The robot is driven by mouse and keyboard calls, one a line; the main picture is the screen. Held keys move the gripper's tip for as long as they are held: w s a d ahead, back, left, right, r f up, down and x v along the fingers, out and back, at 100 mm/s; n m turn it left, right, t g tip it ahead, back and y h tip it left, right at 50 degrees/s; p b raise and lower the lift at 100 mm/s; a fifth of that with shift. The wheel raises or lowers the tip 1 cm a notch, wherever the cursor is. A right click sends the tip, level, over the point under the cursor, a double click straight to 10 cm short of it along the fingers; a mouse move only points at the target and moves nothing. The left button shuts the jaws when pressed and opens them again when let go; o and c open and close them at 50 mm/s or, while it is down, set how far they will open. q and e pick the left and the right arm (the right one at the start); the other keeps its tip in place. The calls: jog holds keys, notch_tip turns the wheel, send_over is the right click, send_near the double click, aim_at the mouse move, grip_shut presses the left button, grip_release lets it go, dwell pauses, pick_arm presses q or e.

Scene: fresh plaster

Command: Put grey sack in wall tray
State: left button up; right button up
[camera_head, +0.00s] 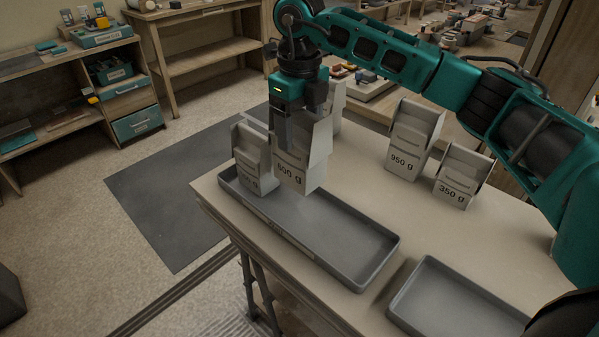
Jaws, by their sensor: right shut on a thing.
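My right gripper (296,132) is shut on a grey-white sack (296,173) with a weight mark that looks like 500 or 550 g. It holds the sack upright over the left part of a long grey tray (350,280). I cannot tell whether the sack's bottom touches the tray floor. Another grey-white sack (250,172) stands in the tray's left end, close beside the held one. A second grey tray (425,290) lies at the lower right, empty where it shows. The label on the long tray's front is too small to read. My left gripper is not in view.
Sacks marked 950 g (408,150) and 350 g (455,185) stand on the table (365,195) to the right. Another pale sack (337,105) stands partly hidden behind my gripper. The long tray's right part is clear. A dark mat (170,190) lies on the floor at left.

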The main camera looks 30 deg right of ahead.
aim_at(299, 169)
notch_tip(299, 169, down, 10)
jog(key=shift+w, duration=0.1)
dwell(0.4)
jog(key=shift+f, duration=0.1)
jog(key=o, duration=1.7)
jog(key=shift+f, duration=0.1)
notch_tip(299, 169, up, 12)
jog(key=shift+r, duration=0.2)
jog(key=shift+f, duration=0.1)
